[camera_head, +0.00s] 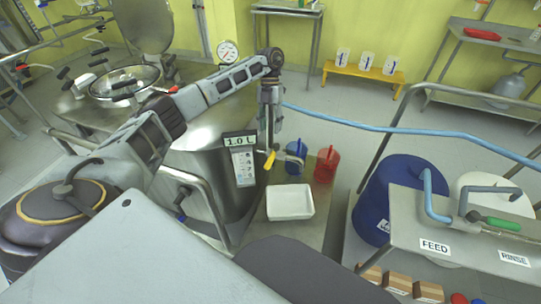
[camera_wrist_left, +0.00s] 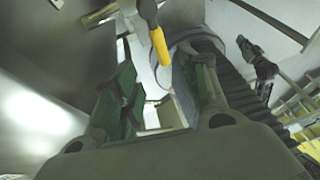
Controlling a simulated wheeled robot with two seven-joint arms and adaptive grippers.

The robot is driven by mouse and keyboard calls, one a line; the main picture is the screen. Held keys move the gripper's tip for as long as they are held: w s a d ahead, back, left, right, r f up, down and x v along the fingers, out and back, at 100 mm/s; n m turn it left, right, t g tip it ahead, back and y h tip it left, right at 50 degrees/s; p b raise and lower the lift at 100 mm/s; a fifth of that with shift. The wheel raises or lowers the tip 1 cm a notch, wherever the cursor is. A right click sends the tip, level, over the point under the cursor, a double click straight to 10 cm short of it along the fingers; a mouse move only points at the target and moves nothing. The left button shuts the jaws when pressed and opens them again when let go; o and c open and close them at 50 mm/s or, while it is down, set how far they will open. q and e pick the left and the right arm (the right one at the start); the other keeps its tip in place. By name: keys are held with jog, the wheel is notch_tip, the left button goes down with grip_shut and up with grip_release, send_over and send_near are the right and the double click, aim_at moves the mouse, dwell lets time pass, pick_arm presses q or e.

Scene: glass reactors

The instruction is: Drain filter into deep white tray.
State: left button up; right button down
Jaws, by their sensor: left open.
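The filter (camera_head: 200,165) is a large steel vessel with a "1.0 L" display (camera_head: 239,141) on its side. A yellow valve handle (camera_head: 270,160) sticks out low at its right, above the deep white tray (camera_head: 290,214). The tray stands on a low platform and looks empty. My left gripper (camera_head: 269,134) points down just above the yellow handle. In the left wrist view the gripper (camera_wrist_left: 160,88) is open, and the yellow handle (camera_wrist_left: 160,46) shows at the far end of the gap between the green-padded fingers. I cannot tell whether they touch it. My right gripper is out of view.
A blue jug (camera_head: 295,157) and a red jug (camera_head: 326,165) stand behind the tray. A blue hose (camera_head: 400,128) crosses to the right. A blue drum (camera_head: 385,200) and a steel bench (camera_head: 455,230) labelled FEED and RINSE are at right. A gauge (camera_head: 228,51) rises behind the arm.

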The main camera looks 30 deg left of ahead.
aim_at(270, 157)
pick_arm(q)
jog(key=b+x, duration=0.1)
jog(key=x, duration=0.9)
jog(key=shift+x, duration=1.05)
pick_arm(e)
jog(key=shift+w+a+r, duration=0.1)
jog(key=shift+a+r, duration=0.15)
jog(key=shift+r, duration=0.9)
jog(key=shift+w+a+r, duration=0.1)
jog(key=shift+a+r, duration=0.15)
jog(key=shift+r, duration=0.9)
pick_arm(q)
jog(key=shift+c, duration=0.2)
grip_shut()
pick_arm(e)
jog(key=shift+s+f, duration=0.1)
